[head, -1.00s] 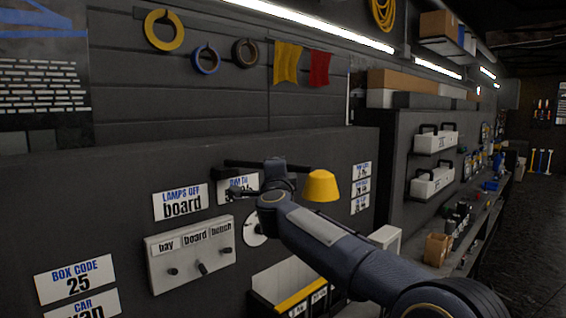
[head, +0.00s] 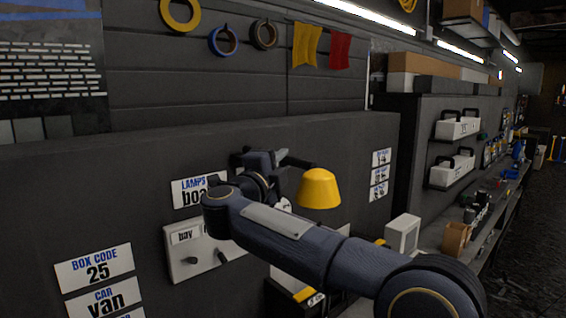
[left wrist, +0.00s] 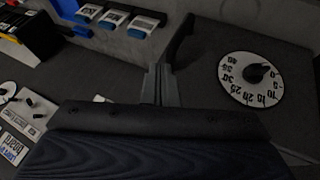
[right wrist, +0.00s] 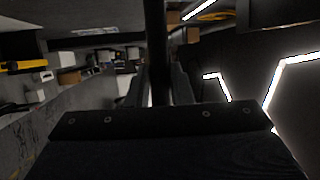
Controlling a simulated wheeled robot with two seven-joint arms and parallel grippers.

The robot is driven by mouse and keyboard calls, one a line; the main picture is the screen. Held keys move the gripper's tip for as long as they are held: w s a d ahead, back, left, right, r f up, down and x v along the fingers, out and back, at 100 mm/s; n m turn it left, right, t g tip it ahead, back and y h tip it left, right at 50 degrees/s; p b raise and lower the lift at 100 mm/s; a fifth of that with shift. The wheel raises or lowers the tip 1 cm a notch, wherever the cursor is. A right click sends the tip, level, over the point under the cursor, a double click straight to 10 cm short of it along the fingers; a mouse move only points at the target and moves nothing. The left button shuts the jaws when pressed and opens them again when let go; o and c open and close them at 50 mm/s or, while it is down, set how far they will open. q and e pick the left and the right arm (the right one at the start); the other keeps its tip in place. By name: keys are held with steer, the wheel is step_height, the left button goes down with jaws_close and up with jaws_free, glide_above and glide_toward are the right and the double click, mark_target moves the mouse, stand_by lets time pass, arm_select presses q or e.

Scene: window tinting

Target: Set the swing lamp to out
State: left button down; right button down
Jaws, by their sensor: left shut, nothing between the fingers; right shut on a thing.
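The swing lamp has a yellow shade (head: 319,188) on a dark arm (head: 297,162), and it stands out from the dark board in the head view. My right gripper (head: 264,160) is on the lamp arm, to the left of the shade. In the right wrist view the dark lamp arm (right wrist: 155,45) runs between the closed fingers (right wrist: 160,88). My own arm hides part of the lamp's mount. My left gripper (left wrist: 160,85) is shut and empty in the left wrist view, and it is out of the head view.
A white switch panel (head: 180,262) is partly hidden behind my right arm. A "lamps off" sign (head: 188,192) hangs above it. A round numbered dial (left wrist: 250,80) shows in the left wrist view. A white box (head: 403,235) stands on the bench at right.

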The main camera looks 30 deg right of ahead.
steer(key=c, duration=1.3)
jaws_free()
steer(key=shift+a, duration=0.1)
steer(key=b+v, duration=0.3)
steer(key=v, duration=0.4)
steer(key=shift+s+a, duration=0.15)
steer(key=shift+a, duration=0.2)
